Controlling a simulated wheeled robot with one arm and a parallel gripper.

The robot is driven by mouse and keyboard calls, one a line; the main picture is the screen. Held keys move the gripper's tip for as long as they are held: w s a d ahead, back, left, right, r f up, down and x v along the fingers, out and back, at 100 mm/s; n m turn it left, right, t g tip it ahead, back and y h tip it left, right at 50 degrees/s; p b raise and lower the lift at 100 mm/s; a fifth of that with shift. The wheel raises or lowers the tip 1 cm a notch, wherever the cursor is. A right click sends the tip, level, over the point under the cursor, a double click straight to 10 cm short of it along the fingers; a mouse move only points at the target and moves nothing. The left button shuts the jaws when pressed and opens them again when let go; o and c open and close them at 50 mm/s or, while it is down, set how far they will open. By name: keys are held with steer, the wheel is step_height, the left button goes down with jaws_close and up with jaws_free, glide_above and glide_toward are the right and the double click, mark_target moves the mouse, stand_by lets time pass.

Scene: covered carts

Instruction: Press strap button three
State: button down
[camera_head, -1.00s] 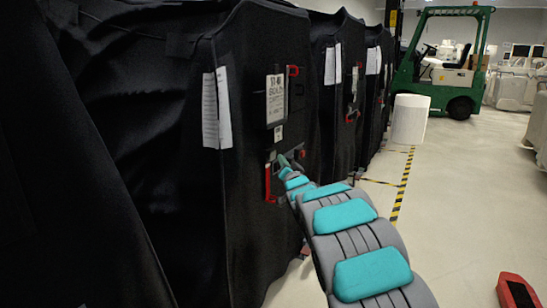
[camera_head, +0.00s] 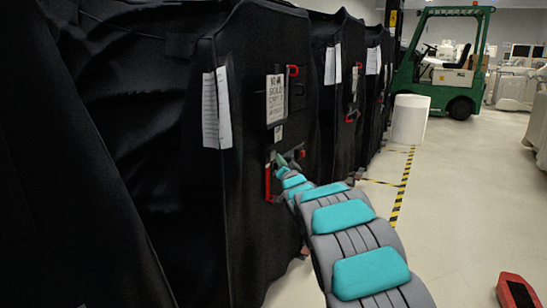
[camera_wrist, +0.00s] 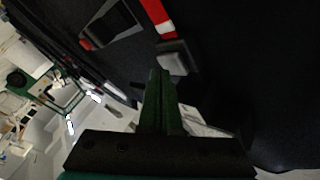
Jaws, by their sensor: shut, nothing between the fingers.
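The nearest black covered cart (camera_head: 255,215) has red straps with dark buckles on its narrow face. One red strap (camera_head: 268,182) hangs beside my gripper (camera_head: 282,162), and another (camera_head: 294,71) sits higher up. In the wrist view my gripper (camera_wrist: 160,76) has its green fingers together and empty. Its tips are at the lower edge of a grey button-like block (camera_wrist: 174,58) below a red strap (camera_wrist: 156,16). I cannot tell whether they touch it or whether it is pressed. No number on it is readable.
A dark buckle plate (camera_wrist: 112,24) lies to the left in the wrist view. More covered carts (camera_head: 340,110) stand behind. A white cylinder (camera_head: 410,119) and a green forklift (camera_head: 445,65) are beyond. The floor (camera_head: 465,190) to the right is mostly clear.

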steer(key=shift+w+a, duration=0.3)
steer(key=shift+a, duration=0.2)
stand_by(0.6)
stand_by(0.3)
steer(key=shift+s+d+p, duration=0.3)
steer(key=shift+s+d, duration=0.25)
steer(key=shift+d, duration=0.25)
steer(key=shift+s+d+p, duration=0.45)
steer(key=shift+s+d, duration=0.3)
steer(key=shift+d, duration=0.3)
steer(key=shift+s+d+p, duration=0.45)
steer(key=shift+s+d, duration=0.3)
steer(key=shift+d, duration=0.25)
